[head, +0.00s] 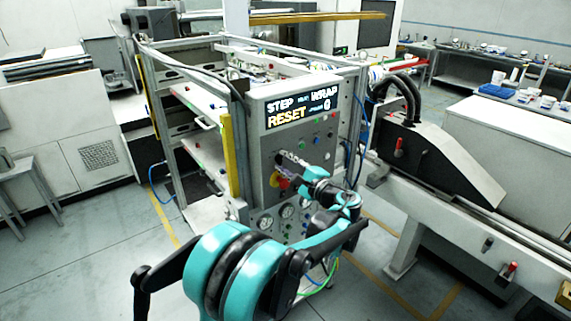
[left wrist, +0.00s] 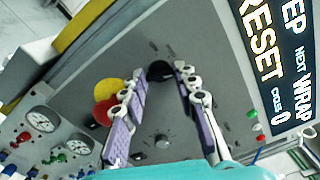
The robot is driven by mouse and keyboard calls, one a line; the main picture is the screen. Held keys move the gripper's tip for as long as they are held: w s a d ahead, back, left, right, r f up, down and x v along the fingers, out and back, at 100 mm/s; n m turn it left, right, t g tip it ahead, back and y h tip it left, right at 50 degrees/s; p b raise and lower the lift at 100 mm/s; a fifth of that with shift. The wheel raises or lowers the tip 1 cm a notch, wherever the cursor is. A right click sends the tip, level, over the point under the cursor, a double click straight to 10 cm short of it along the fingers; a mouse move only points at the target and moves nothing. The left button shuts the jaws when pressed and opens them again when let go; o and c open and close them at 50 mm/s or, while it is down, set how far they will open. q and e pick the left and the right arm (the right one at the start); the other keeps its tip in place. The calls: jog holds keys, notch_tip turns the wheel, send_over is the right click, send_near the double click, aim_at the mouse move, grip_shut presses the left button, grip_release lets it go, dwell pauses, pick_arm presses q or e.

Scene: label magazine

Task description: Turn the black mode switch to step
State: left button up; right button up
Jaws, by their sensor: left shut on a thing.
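The black mode switch (left wrist: 160,70) is a dark round knob on the grey panel face. In the left wrist view the two fingertips of my left gripper (left wrist: 162,78) stand on either side of it, shut on it. Which way its pointer is turned cannot be made out. In the head view my left gripper (head: 283,160) is at the panel front, below the display, and hides the switch. The display (head: 301,107) shows STEP, WRAP and RESET in large letters, with a 0 at its lower right. My right gripper is not in view.
A red and yellow emergency stop (left wrist: 108,98) sits close beside one finger. A small grey knob (left wrist: 162,141) is on the panel between the fingers' bases. Gauges (left wrist: 40,121) and coloured buttons are lower on the panel. A yellow post (head: 229,155) stands at the panel's left edge.

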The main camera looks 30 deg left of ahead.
pick_arm(q)
jog(key=o, duration=1.1)
jog(key=shift+o, duration=0.2)
jog(key=v, duration=1.2)
jog(key=shift+w, duration=0.1)
